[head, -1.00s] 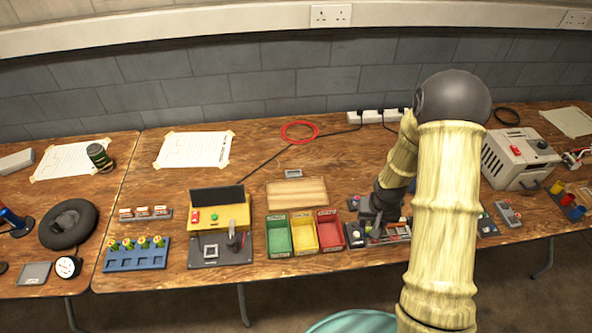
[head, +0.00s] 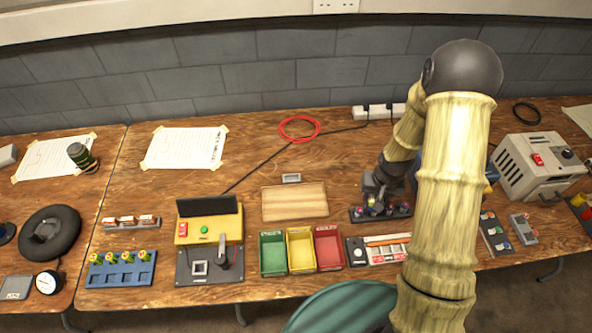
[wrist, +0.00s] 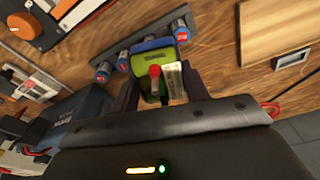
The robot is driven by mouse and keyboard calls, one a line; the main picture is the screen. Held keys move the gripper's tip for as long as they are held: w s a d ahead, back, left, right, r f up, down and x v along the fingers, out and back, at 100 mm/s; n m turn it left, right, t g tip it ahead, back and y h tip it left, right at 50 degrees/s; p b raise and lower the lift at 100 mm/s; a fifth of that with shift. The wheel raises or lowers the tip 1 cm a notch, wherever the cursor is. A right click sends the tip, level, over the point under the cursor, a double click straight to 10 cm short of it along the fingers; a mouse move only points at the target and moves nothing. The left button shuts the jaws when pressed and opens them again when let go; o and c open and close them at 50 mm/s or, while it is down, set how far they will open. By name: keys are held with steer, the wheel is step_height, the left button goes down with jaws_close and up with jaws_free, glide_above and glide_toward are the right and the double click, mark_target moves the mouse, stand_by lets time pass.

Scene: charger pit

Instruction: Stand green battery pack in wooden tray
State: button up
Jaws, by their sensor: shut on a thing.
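The green battery pack (wrist: 153,60) is between my gripper's fingers in the wrist view, with a red cap and a pale label on its near end. My gripper (wrist: 158,88) is shut on it. In the head view my gripper (head: 374,190) is over the bench at the dark rack, right of the wooden tray; the pack is not clearly visible there. The wooden tray (head: 294,203) is pale, flat and looks empty, behind the coloured bins. Part of it also shows at the upper right of the wrist view (wrist: 272,38).
The dark rack (head: 398,211) holding several coloured cylinders is beside my gripper. Green, yellow and red bins (head: 301,250) stand in front of the tray. A small grey block (head: 291,178) lies behind it. A yellow-topped device (head: 209,228) is to the left.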

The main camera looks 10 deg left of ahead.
stand_by(0.3)
steer(key=w+a+r+n+b, duration=0.1)
steer(key=a+n, duration=0.2)
steer(key=a, duration=2.1)
steer(key=shift+a+r, duration=0.25)
steer(key=shift+r, duration=0.1)
steer(key=shift+w, duration=0.1)
step_height(320, 180, down, 4)
steer(key=b, duration=0.2)
steer(key=shift+d+r+b, duration=0.1)
steer(key=shift+r+b, duration=0.05)
steer(key=shift+b, duration=0.2)
steer(key=shift+s+f+b, duration=0.2)
steer(key=shift+f+b, duration=0.8)
steer(key=shift+f, duration=0.4)
